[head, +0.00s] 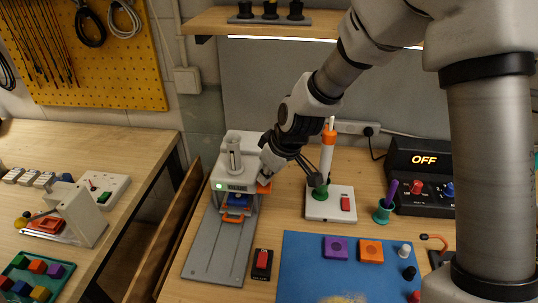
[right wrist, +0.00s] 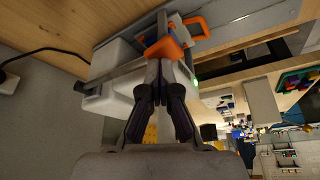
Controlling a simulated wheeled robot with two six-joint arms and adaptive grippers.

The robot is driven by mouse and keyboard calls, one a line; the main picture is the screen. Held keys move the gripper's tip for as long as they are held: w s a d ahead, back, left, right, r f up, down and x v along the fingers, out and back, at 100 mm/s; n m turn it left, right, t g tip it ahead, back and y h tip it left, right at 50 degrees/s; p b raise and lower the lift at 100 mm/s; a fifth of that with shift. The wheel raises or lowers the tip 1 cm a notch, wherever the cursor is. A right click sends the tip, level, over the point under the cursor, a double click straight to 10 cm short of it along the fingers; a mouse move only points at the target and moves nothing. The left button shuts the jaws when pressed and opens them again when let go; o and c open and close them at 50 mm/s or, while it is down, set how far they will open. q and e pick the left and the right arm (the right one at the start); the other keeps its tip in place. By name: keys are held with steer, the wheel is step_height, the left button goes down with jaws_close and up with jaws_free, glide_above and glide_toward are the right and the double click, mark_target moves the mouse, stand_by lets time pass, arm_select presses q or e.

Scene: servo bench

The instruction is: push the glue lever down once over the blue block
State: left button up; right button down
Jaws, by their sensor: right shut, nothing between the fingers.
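The white and grey glue station (head: 236,150) stands at the back left of the bench, a small green light on its front. The blue block (head: 238,200) sits low inside its front opening, above an orange part (head: 233,218). The orange end of the lever (head: 264,188) shows at the station's right side; it also shows large in the right wrist view (right wrist: 166,46). My right gripper (right wrist: 163,66) is shut and empty, its fingertips right at the orange lever end; I cannot tell whether they touch. My left gripper is not in view.
A grey rail plate (head: 218,255) runs forward from the station. A red switch (head: 262,264) sits beside it. To the right are a white stand (head: 330,208), a blue mat (head: 310,275) with coloured pieces, and a black box reading OFF (head: 420,165).

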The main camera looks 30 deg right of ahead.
step_height(320, 180, up, 9)
steer(key=p, duration=0.6)
steer(key=shift+f+p, duration=0.2)
steer(key=shift+p, duration=0.2)
steer(key=shift+f, duration=0.1)
